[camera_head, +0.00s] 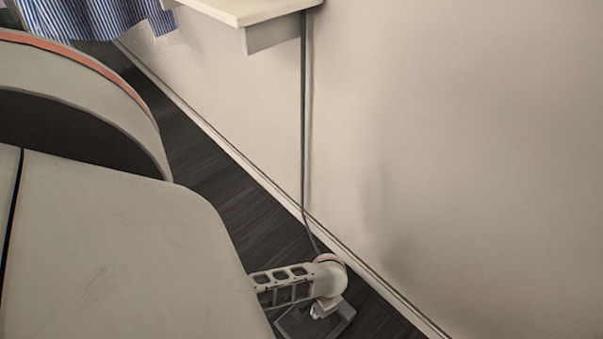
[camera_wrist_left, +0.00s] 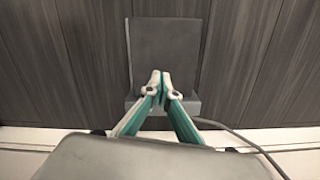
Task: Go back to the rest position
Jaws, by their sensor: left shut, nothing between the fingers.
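My left gripper (camera_head: 325,308) is low at the bottom middle of the head view, where it looks small and partly unclear. In the left wrist view its white and teal fingers (camera_wrist_left: 160,80) meet at the tips, shut and empty. They point over a dark grey flat object (camera_wrist_left: 165,45) on the wood floor. I cannot tell how high above it they are. My right gripper is not in view.
A pale wall (camera_head: 450,130) rises on the right, with a baseboard beside the dark floor (camera_head: 215,170). A white shelf (camera_head: 245,10) juts out at the top, with a cable (camera_head: 304,140) hanging down. Blue-striped cloth (camera_head: 85,18) hangs at the top left.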

